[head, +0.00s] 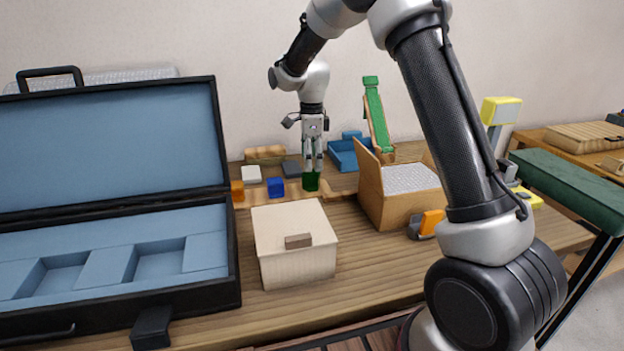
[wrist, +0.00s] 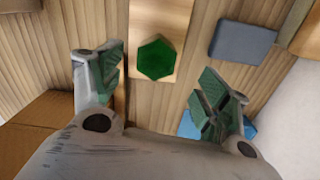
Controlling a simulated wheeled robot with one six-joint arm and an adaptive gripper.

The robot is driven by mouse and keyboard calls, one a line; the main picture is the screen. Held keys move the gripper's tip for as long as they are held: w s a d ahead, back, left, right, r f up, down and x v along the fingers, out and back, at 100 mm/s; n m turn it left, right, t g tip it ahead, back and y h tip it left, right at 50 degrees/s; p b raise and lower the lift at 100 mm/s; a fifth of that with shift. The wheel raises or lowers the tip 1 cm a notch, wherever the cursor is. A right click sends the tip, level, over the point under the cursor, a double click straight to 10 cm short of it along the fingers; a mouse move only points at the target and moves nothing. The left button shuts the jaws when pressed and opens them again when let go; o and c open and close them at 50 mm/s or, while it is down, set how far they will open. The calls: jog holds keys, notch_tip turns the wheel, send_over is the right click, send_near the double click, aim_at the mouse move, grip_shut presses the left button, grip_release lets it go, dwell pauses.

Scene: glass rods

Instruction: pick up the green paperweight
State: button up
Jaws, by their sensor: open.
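The green paperweight (head: 311,181) is a dark green block standing on a narrow wooden board on the table. In the wrist view the paperweight (wrist: 155,59) has a six-sided top and lies on the pale board between the lines of my two fingers, a little beyond their tips. My gripper (head: 312,163) points straight down above the paperweight in the head view. In the wrist view my gripper (wrist: 160,85) is open, with green-padded fingers wide apart and nothing between them. I cannot tell the exact height gap between the fingertips and the paperweight.
A blue block (head: 276,187) and an orange block (head: 237,191) stand left of the paperweight. A grey block (wrist: 243,41) lies near it. A white lidded box (head: 290,262) stands in front, a cardboard box (head: 370,200) to the right, and an open blue-lined case (head: 226,240) at left.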

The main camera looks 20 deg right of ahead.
aim_at(311, 176)
jog(key=f, duration=0.6)
jog(key=shift+s+a, duration=0.15)
jog(key=shift+s, duration=0.1)
jog(key=c, duration=1.3)
